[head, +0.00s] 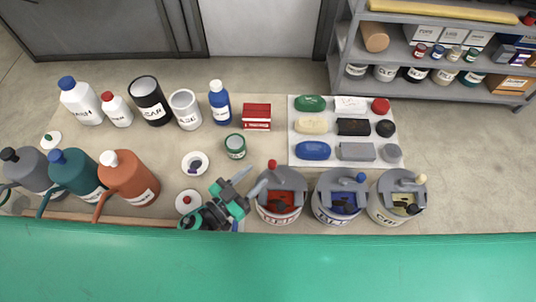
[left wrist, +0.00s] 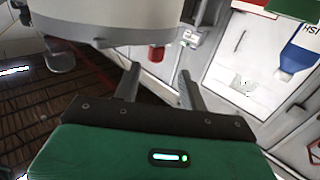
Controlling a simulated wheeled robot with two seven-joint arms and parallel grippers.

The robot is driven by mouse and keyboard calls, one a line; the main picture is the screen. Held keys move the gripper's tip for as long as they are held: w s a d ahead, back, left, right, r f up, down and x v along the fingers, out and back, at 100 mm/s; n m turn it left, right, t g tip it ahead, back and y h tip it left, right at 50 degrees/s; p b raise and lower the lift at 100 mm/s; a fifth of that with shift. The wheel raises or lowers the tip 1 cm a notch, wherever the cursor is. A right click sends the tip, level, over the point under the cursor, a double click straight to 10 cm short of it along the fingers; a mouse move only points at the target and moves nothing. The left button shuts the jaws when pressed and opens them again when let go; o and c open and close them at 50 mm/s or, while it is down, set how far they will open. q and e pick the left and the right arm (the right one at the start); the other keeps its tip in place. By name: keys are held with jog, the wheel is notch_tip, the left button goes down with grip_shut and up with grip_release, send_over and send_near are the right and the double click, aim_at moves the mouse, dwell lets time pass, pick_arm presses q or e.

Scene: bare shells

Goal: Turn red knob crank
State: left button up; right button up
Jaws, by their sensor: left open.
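The red knob (head: 272,163) stands upright on the crank of the left-hand bucket (head: 281,196), which has a grey lid and red contents. My left gripper (head: 254,178) is open, just left of this bucket, with its fingers pointing toward the crank and nothing between them. A gap to the knob seems to remain. In the left wrist view the open fingers of my left gripper (left wrist: 157,72) show below a large grey round body; a small red piece lies beyond them, and I cannot tell if it is the knob. My right gripper is out of view.
A bucket with a blue knob (head: 360,177) and one with a cream knob (head: 421,179) stand to the right. Bottles, jars and watering cans fill the left; a white mat (head: 296,149) with coloured blocks lies behind. A small green can (head: 235,146) stands near my gripper.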

aim_at(269, 166)
pick_arm(q)
jog(key=shift+w+d, duration=0.25)
jog(key=shift+d, duration=0.3)
jog(key=x, duration=0.4)
jog(key=shift+w+d, duration=0.25)
jog(key=shift+d, duration=0.05)
jog(key=shift+w+d, duration=0.45)
jog(key=shift+d, duration=0.05)
jog(key=shift+c, duration=0.8)
grip_shut()
jog(key=shift+r+h, duration=0.1)
jog(key=shift+h, duration=0.2)
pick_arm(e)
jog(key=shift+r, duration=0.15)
